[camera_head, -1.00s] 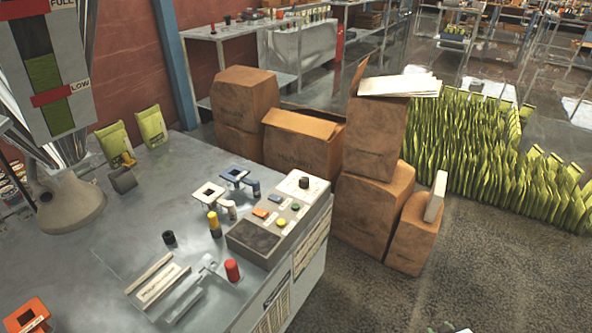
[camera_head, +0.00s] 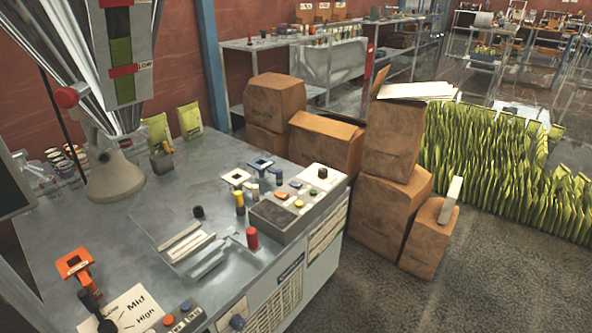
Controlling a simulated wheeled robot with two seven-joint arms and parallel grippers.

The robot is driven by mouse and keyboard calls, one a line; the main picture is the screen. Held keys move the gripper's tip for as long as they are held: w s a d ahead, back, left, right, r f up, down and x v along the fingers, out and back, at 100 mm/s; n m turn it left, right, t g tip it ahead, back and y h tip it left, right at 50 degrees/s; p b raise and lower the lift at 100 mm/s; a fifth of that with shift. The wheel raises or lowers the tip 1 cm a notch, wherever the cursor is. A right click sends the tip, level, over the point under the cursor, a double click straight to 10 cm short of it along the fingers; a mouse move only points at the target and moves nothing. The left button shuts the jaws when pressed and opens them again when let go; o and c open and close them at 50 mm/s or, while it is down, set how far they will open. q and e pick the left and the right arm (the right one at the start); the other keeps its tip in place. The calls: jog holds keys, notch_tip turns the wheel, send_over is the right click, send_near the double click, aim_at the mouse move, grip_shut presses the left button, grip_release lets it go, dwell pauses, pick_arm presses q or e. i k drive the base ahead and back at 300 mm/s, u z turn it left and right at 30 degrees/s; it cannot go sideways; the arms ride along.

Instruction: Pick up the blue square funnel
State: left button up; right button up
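The blue square funnel (camera_head: 261,164) sits at the back right of the grey table, behind the control box. It is a small square frame with a dark opening, and a small blue-grey handle stands beside it. A white square funnel (camera_head: 236,177) is just to its left and nearer. An orange square funnel (camera_head: 75,263) is at the table's front left. Neither of my grippers shows in the head view, so nothing is seen held.
The control box (camera_head: 300,205) with buttons stands right of the funnels. Red (camera_head: 252,238) and yellow (camera_head: 239,201) cylinders stand nearby. The filler nozzle (camera_head: 115,178) comes down at the left. Cardboard boxes (camera_head: 388,220) stand on the floor beyond the table's right edge.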

aim_at(261, 164)
jog(key=z, duration=1.6)
jog(key=i, duration=2.25)
jog(key=u, duration=0.6)
